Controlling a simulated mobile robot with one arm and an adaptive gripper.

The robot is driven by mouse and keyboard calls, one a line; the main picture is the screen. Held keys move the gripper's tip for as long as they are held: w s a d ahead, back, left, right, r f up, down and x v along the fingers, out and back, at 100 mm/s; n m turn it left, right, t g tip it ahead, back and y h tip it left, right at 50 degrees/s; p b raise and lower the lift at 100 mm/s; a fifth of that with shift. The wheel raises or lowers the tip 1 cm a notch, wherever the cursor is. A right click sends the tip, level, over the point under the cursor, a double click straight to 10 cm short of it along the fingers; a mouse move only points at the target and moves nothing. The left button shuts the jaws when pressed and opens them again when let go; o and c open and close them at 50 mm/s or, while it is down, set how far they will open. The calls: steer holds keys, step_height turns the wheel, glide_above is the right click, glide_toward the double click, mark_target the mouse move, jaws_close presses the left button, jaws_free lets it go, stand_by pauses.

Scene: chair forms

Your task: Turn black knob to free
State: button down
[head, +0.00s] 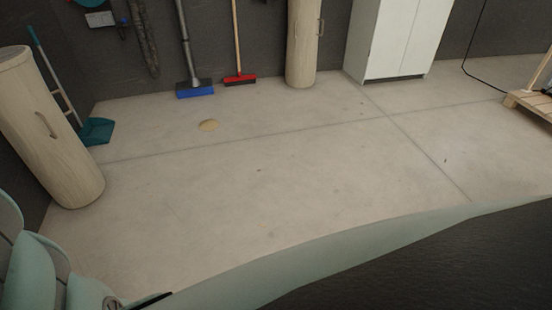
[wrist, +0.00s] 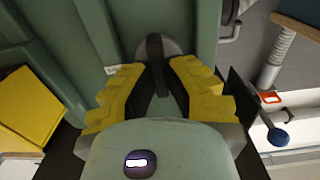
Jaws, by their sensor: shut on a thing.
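In the wrist view, a black knob (wrist: 155,48) sticks out from a round grey base on a green panel (wrist: 205,35). My gripper (wrist: 159,72) has two yellow ridged fingers, one on each side of the knob. They are shut on it, with its lower part between the black inner pads. Any marking for the free position cannot be made out. The knob and the fingers do not show clearly in the head view.
In the wrist view, a yellow block (wrist: 33,108) is at the left and a blue ball-ended lever (wrist: 277,136) at the right. The head view shows open concrete floor (head: 270,170), wooden cylinders (head: 50,130), brooms (head: 240,78) and a white cabinet (head: 395,40).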

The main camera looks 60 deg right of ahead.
steer(key=shift+d+f+b, duration=0.1)
steer(key=shift+f+b, duration=0.05)
steer(key=shift+b, duration=0.15)
steer(key=shift+w+m+b, duration=0.1)
steer(key=shift+m+b, duration=0.4)
steer(key=shift+b, duration=0.2)
steer(key=shift+w+d+f+m+b, duration=0.1)
steer(key=shift+f+m+b, duration=0.05)
steer(key=shift+m+b, duration=3.5)
steer(key=shift+w+d+f+m+b, duration=0.1)
steer(key=shift+m+b, duration=2.2)
steer(key=shift+m, duration=2.55)
steer(key=shift+a, duration=0.1)
steer(key=c, duration=1)
jaws_free()
steer(key=shift+r, duration=0.1)
